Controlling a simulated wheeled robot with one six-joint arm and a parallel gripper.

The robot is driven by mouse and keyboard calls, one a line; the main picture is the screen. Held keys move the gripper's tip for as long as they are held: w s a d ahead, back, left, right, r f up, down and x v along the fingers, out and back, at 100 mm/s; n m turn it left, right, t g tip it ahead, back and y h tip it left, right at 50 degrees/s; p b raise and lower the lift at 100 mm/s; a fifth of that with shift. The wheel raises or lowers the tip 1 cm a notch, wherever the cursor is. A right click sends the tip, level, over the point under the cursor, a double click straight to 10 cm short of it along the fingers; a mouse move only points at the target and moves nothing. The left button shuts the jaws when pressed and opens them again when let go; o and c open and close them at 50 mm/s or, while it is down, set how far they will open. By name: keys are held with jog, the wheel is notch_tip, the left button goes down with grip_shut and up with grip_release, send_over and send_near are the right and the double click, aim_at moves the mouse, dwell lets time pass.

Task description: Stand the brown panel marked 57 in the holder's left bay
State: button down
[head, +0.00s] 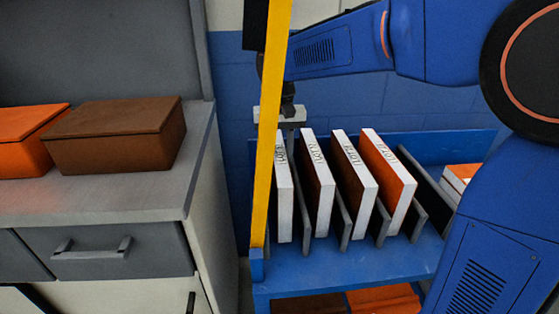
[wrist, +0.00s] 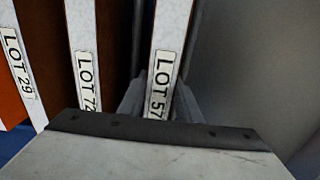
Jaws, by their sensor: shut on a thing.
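The panel marked 57 (wrist: 168,50) stands upright in the wrist view, its white edge and LOT 57 label between my fingers. My gripper (wrist: 158,105) is shut on it; in the head view my gripper (head: 290,116) is above the leftmost visible panel (head: 285,200), partly behind a yellow post. That panel stands upright at the left end of the blue holder (head: 340,268), beside a grey divider. Its left side is hidden by the post, and I cannot tell whether its foot touches the holder floor.
To its right stand panels with white edges, including the panel marked 72 (wrist: 85,60) and the panel marked 29 (wrist: 20,60), and an orange panel (head: 385,165). The yellow post (head: 268,130) is close on the left. A grey counter (head: 100,195) holds brown (head: 115,135) and orange boxes.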

jog(key=shift+f, duration=0.6)
jog(key=shift+f, duration=0.15)
jog(key=c, duration=1.3)
grip_release()
jog(key=r, duration=1.7)
jog(key=shift+s+r, duration=0.15)
jog(key=shift+s, duration=0.05)
